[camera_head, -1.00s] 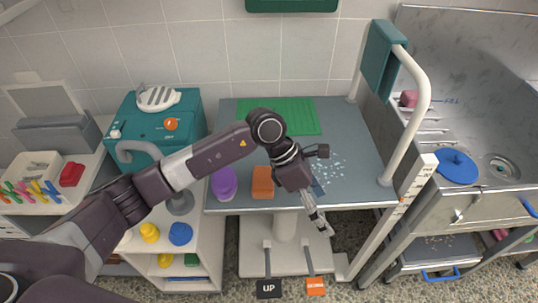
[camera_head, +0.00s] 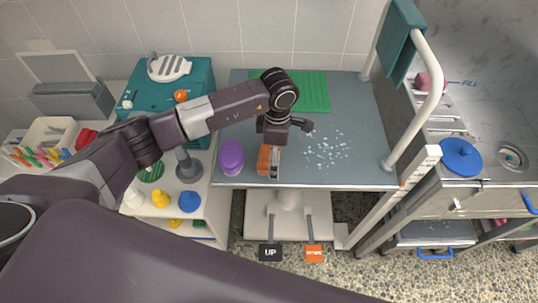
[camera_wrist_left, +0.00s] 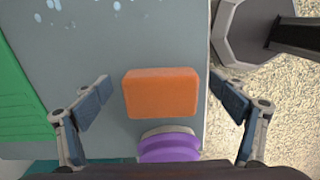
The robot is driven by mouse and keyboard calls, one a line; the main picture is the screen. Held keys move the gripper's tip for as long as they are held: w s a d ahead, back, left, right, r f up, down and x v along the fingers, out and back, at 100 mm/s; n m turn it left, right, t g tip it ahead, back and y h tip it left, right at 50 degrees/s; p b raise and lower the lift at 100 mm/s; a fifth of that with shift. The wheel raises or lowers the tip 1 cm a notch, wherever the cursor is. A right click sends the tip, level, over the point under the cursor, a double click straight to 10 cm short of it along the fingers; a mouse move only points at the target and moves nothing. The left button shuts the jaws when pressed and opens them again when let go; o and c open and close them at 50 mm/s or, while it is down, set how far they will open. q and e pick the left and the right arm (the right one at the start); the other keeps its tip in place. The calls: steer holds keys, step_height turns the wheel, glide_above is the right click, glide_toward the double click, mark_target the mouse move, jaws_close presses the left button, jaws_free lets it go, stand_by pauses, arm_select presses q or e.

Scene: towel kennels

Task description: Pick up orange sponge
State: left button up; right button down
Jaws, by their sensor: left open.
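The orange sponge (camera_wrist_left: 160,94) is a rounded block lying on the grey table (camera_head: 345,172) near its front edge. In the head view the sponge (camera_head: 263,158) is partly covered by my left gripper (camera_head: 270,172), which is directly above it. In the left wrist view my left gripper (camera_wrist_left: 164,95) is open, one finger on each side of the sponge, with a gap to both sides. I cannot tell how far the fingertips are above the table. My right gripper is not in view.
A purple object (camera_head: 231,156) stands just left of the sponge; it also shows close below it in the wrist view (camera_wrist_left: 168,148). A green mat (camera_head: 310,92) lies at the back. White specks (camera_head: 328,148) lie to the right. A white rail (camera_head: 420,110) bounds the table's right side.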

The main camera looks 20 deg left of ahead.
arm_select(q)
steer(key=shift+f, duration=0.35)
steer(key=shift+c, duration=0.4)
steer(key=c, duration=0.9)
steer(key=shift+c, duration=0.2)
step_height(320, 180, up, 20)
steer(key=b, duration=0.4)
